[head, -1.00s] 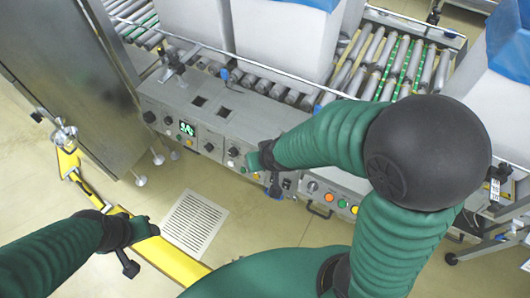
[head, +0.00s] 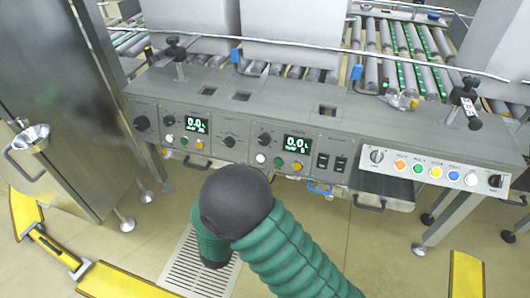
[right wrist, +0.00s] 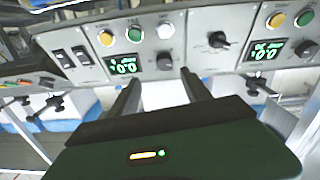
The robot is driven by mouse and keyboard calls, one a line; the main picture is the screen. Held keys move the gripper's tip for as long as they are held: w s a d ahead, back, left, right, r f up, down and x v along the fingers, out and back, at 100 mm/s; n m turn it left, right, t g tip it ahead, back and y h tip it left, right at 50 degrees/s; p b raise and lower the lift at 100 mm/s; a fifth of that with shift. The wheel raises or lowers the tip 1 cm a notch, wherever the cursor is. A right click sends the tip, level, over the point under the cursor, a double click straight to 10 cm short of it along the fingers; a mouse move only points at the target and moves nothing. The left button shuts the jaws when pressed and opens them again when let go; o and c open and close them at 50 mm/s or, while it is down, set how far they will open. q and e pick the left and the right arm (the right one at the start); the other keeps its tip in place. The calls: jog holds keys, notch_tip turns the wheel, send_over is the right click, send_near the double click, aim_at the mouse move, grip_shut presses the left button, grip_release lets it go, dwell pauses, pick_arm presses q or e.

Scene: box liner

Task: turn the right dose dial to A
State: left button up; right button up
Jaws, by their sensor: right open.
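The right dose unit has a black round dial (head: 264,139) left of its lit green display (head: 296,144), which reads about 0.0. In the right wrist view, turned upside down, this dial (right wrist: 165,62) shows just beyond and between my fingertips. My right gripper (right wrist: 160,76) is open and empty, with its two dark fingers apart; I see no contact with the dial. In the head view my right arm's black elbow stands before the panel and the gripper is hidden. The dial's letters are too small to read. My left gripper is out of view.
A larger pointer knob (head: 229,142) and the left display (head: 197,124) sit left of the dial. White, green and orange buttons (head: 277,161) lie below the right display, with rocker switches (head: 331,162) to its right. A steel cabinet (head: 50,100) stands at left.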

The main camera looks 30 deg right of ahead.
jog(key=b, duration=0.3)
send_near(263, 143)
jog(key=x, duration=0.3)
jog(key=b+x, duration=0.1)
jog(key=x, duration=0.4)
jog(key=shift+w+d+f, duration=0.1)
jog(key=shift+d, duration=0.3)
jog(key=shift+a+r, duration=0.25)
jog(key=shift+a, duration=0.1)
jog(key=shift+d+f, duration=0.1)
jog(key=shift+d, duration=0.05)
jog(key=c, duration=0.7)
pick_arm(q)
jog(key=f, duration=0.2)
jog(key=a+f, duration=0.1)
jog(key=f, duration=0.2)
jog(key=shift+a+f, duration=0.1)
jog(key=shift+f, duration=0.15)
pick_arm(e)
grip_shut()
